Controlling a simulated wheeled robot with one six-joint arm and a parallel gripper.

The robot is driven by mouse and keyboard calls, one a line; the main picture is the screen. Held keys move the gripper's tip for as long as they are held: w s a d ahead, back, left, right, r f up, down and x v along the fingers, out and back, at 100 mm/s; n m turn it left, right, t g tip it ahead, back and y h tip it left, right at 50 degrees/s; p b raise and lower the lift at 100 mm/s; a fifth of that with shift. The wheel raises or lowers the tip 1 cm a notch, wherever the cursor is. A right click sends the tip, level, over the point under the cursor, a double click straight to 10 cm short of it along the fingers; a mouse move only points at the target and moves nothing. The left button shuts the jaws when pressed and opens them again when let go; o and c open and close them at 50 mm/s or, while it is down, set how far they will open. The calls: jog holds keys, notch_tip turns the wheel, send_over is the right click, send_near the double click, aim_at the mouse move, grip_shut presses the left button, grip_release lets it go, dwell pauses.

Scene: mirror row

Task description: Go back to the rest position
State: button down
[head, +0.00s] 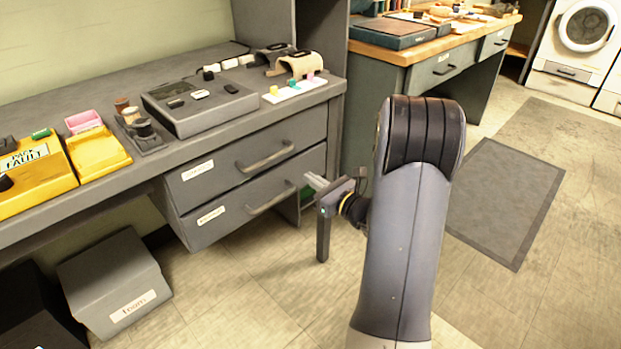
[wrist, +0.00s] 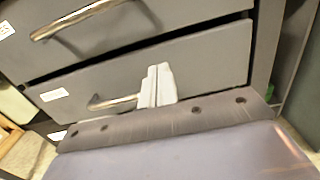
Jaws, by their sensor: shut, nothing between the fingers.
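My gripper (head: 317,182) is in front of the right end of the grey drawer unit, near the lower drawer (head: 240,199). Its pale fingers are together and hold nothing. In the wrist view the shut fingers (wrist: 157,85) show in front of the lower drawer and overlap the right end of its handle (wrist: 112,102). I cannot tell whether they touch it. The upper drawer (head: 247,157) looks closed. The lower drawer's front seems to stand out slightly at the left. My arm rises in the middle of the head view.
A grey bin (head: 113,283) stands on the floor at the left. A dark mat (head: 503,200) lies at the right. The floor around my arm is clear.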

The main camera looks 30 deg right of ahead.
jog(key=p+v, duration=0.1)
jog(key=v, duration=0.6)
jog(key=shift+s+d, duration=0.2)
jog(key=shift+s, duration=0.1)
